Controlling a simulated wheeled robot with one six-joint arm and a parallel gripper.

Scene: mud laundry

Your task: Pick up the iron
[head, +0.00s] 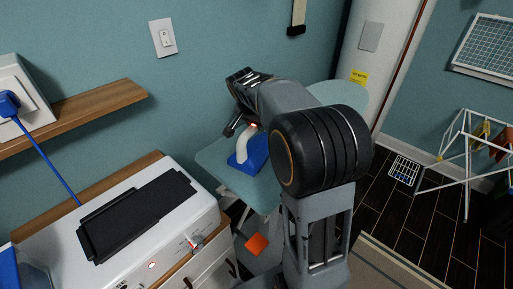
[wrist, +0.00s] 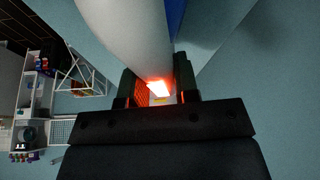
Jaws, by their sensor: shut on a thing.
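The iron (head: 243,150), with a white upper part and a blue base, is on or just over the ironing board (head: 215,162); I cannot tell whether its base touches. My gripper (head: 240,126) is at the top of its white part, shut on it. In the wrist view, the white part of the iron (wrist: 125,35) fills the top centre, with a strip of blue beside it. The fingers of my gripper (wrist: 157,85) are on either side of an orange-red glow at the white part's lower end. My arm hides part of the board.
A white appliance (head: 190,222) with a black mat (head: 135,212) stands at front left. A wooden shelf (head: 100,108) is on the wall above. A drying rack (head: 467,150) stands on the dark floor at right. An orange cloth-like thing (head: 257,245) is below the board.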

